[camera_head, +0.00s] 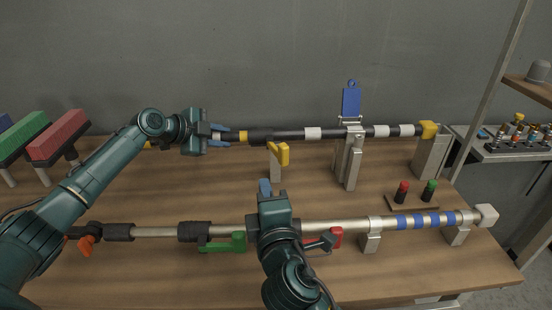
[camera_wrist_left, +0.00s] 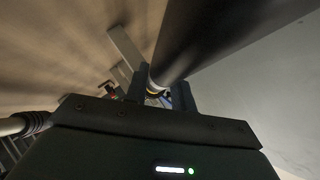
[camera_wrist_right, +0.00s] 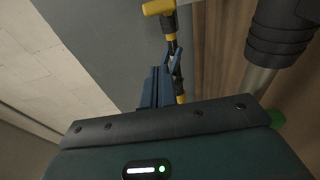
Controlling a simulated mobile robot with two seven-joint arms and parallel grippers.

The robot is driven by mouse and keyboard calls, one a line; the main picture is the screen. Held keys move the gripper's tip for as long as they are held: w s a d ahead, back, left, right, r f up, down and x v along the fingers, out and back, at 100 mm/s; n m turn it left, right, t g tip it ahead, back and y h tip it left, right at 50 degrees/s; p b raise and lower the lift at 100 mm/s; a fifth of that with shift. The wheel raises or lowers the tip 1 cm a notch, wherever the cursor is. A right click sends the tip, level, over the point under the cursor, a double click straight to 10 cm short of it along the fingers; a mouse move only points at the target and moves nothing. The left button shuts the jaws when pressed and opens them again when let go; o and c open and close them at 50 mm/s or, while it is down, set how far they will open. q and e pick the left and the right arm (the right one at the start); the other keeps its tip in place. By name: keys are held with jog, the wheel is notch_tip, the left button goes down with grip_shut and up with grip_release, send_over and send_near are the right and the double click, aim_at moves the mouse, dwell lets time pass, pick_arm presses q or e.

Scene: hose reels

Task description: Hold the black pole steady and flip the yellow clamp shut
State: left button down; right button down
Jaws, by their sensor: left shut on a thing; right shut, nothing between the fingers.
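The black pole (camera_head: 290,134) with white and yellow bands runs level across the back of the table. My left gripper (camera_head: 221,134) is shut on it near a yellow band; in the left wrist view the pole (camera_wrist_left: 205,35) passes between its fingers (camera_wrist_left: 160,92). The yellow clamp (camera_head: 283,154) sits on a grey post, right of my left gripper, its yellow arm hanging at the pole's near side. My right gripper (camera_head: 265,187) is shut and empty, in front of and below the clamp, apart from it. Its closed fingers (camera_wrist_right: 155,88) show in the right wrist view.
A silver pole (camera_head: 340,225) with blue bands lies nearer, with a green clamp (camera_head: 225,244) and a red one (camera_head: 336,238). A blue tag (camera_head: 351,101) stands above a tall bracket. Red and green knobs (camera_head: 402,192) stand at right.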

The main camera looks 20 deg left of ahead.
aim_at(279, 159)
jog(key=w, duration=1)
jog(key=shift+w+a, duration=0.25)
jog(key=shift+a, duration=0.2)
jog(key=shift+d, duration=0.1)
jog(key=shift+w+d+n+y, duration=0.2)
jog(key=shift+n+y, duration=0.1)
jog(key=shift+y, duration=0.1)
